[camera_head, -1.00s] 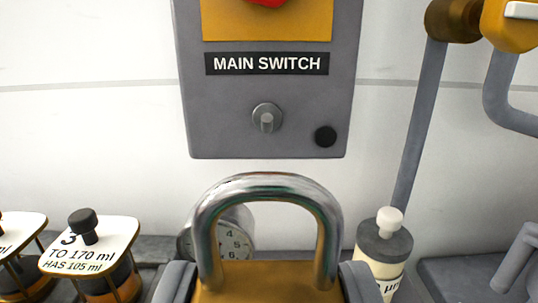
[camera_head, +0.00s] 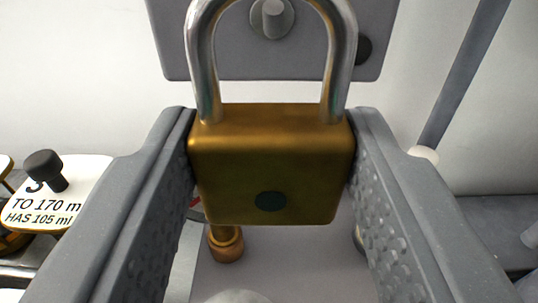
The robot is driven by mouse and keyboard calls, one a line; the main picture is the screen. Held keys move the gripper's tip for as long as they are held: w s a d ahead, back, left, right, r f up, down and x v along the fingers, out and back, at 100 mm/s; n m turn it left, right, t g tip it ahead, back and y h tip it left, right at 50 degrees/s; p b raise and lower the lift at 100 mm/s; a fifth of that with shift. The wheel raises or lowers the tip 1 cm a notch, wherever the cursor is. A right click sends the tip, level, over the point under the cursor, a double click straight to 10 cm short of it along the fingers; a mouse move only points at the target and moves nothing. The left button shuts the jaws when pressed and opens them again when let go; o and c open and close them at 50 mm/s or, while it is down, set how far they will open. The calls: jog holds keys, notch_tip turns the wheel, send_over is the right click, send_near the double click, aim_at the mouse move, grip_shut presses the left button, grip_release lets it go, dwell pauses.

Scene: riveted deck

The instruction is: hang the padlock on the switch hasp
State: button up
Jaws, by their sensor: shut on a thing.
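A brass padlock (camera_head: 270,165) with a silver shackle (camera_head: 203,75) is upright between the jaws of my gripper (camera_head: 272,170). The jaws are shut on the sides of its body, and the shackle points up. The grey switch box (camera_head: 180,45) is behind and above it, cut off by the top edge of the view. A round grey peg (camera_head: 271,18) on the box shows inside the shackle's loop. I cannot tell whether the shackle is around the peg or only in front of it.
At left stands a holder with a white label (camera_head: 50,195) and a black knob (camera_head: 44,168). A brass fitting (camera_head: 226,243) shows below the padlock. A grey pipe (camera_head: 465,75) runs down at right, and a white cap (camera_head: 424,154) shows behind the right jaw.

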jog(key=shift+w+d+f, duration=0.1)
jog(key=shift+w+f, duration=0.2)
jog(key=shift+w, duration=0.8)
jog(key=shift+w+a+f, duration=0.1)
jog(key=shift+w+f, duration=0.15)
jog(key=shift+w, duration=0.85)
jog(key=shift+w+d+f, duration=0.1)
jog(key=shift+w+f, duration=0.2)
jog(key=shift+w, duration=0.8)
jog(key=o, duration=1.2)
jog(key=s, duration=1)
jog(key=shift+s+r, duration=0.25)
jog(key=shift+s+f+b, duration=0.2)
jog(key=shift+s+b, duration=0.5)
jog(key=shift+b, duration=0.35)
jog(key=shift+s+r+b, duration=0.15)
jog(key=shift+s+b, duration=0.7)
jog(key=shift+b, duration=0.5)
